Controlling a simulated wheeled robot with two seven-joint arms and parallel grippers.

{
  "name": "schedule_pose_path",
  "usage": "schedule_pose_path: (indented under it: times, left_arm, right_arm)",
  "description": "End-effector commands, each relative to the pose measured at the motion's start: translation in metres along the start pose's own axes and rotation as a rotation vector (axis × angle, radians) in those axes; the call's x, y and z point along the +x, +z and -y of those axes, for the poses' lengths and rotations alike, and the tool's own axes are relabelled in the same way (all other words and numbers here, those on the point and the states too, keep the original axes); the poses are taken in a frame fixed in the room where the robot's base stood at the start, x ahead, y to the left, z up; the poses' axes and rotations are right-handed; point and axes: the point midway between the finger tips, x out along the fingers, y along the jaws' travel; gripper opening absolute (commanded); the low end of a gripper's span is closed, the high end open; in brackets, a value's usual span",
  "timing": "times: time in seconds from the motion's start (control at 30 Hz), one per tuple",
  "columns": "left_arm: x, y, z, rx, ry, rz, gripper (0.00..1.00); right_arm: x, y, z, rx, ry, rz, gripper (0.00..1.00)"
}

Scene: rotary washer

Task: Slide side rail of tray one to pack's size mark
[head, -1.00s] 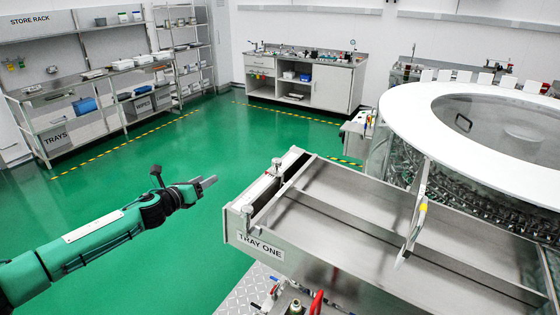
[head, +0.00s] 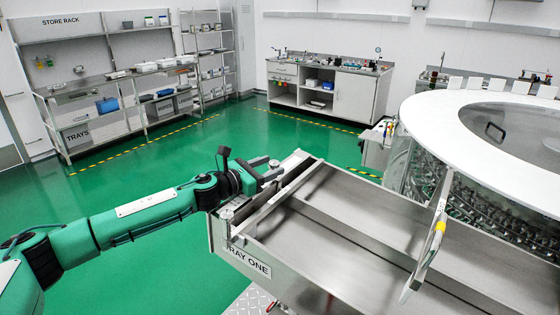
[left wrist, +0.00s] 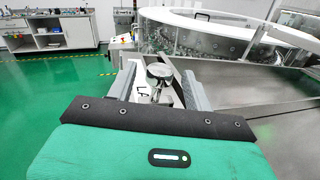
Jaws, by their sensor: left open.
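Tray one (head: 345,215) is a long steel tray with a "TRAY ONE" label on its near end. Its side rail (head: 284,196) is a narrow bar along the tray's left part, with a round metal knob (head: 228,212) near its front end. My left gripper (head: 270,172) is open at the rail's far end, partly hiding it. In the left wrist view, a round-topped metal knob (left wrist: 159,72) stands between the open fingers (left wrist: 157,86). Dark marks show on a pale strip (left wrist: 143,90) beside it, too small to read surely. My right gripper is not in view.
A store rack (head: 110,85) and a bench (head: 330,88) stand at the back. Green floor (head: 120,170) on the left is free.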

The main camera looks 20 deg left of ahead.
Motion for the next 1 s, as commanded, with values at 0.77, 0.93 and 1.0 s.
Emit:
schedule_pose_path:
  times: [0.77,0.93,1.0]
  left_arm:
    - [0.04,-0.001,0.0,-0.002,0.001,-0.001,0.36]
    - [0.04,-0.001,0.0,-0.002,0.001,-0.001,0.03]
    - [0.04,-0.001,0.0,-0.002,0.001,-0.001,0.0]
  right_arm:
    - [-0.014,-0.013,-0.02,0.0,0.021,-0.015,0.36]
    - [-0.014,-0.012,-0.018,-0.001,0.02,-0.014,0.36]
    - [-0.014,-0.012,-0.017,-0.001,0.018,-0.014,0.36]
